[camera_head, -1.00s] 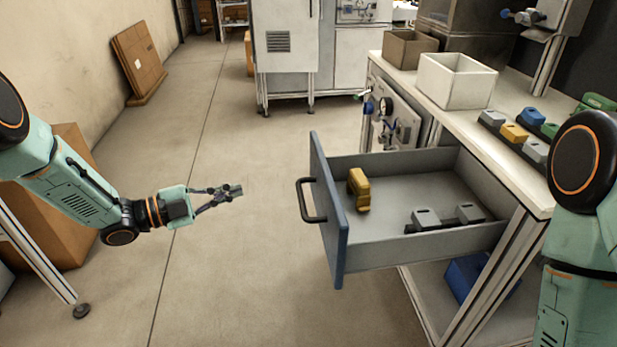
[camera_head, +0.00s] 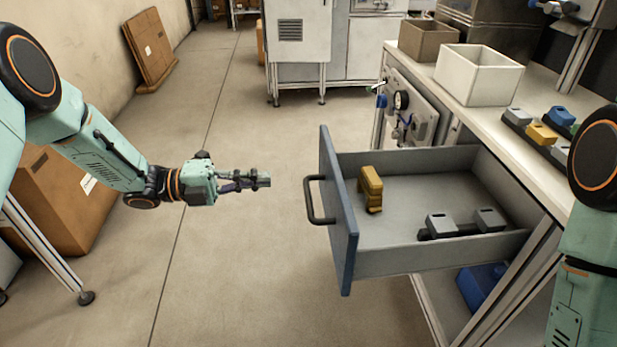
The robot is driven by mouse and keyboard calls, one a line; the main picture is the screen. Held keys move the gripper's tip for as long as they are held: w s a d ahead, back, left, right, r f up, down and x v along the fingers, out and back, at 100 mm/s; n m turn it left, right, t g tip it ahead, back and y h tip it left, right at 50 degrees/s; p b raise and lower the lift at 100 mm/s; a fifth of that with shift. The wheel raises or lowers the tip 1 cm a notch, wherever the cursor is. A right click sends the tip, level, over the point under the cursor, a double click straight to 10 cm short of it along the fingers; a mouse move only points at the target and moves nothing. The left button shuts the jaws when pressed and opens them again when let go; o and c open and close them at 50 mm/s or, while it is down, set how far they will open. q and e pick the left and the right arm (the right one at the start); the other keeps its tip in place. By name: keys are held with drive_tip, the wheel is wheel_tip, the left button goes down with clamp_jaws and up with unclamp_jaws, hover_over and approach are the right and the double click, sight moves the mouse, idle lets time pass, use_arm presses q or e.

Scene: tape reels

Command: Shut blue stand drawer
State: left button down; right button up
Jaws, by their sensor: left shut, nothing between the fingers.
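The blue stand drawer (camera_head: 341,215) is pulled out of the workbench on the right, its blue front facing left with a dark handle (camera_head: 317,200). Inside it are a yellow tape reel block (camera_head: 371,187) and a dark holder with two grey blocks (camera_head: 461,223). My left gripper (camera_head: 265,179) is shut and empty, in the air to the left of the handle, with a gap between them. My right arm (camera_head: 585,255) shows at the right edge; its gripper is out of view.
The workbench top (camera_head: 495,125) carries a white bin (camera_head: 478,78), a brown bin (camera_head: 427,40) and several coloured blocks. A blue bin (camera_head: 481,287) sits on the shelf under the drawer. Cardboard boxes (camera_head: 65,200) stand at left. The floor left of the drawer is clear.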

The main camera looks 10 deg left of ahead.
use_arm(q)
drive_tip(key=b+x, duration=0.2)
drive_tip(key=x, duration=0.7)
drive_tip(key=shift+d, duration=0.25)
drive_tip(key=shift+d, duration=0.1)
drive_tip(key=shift+d, duration=0.1)
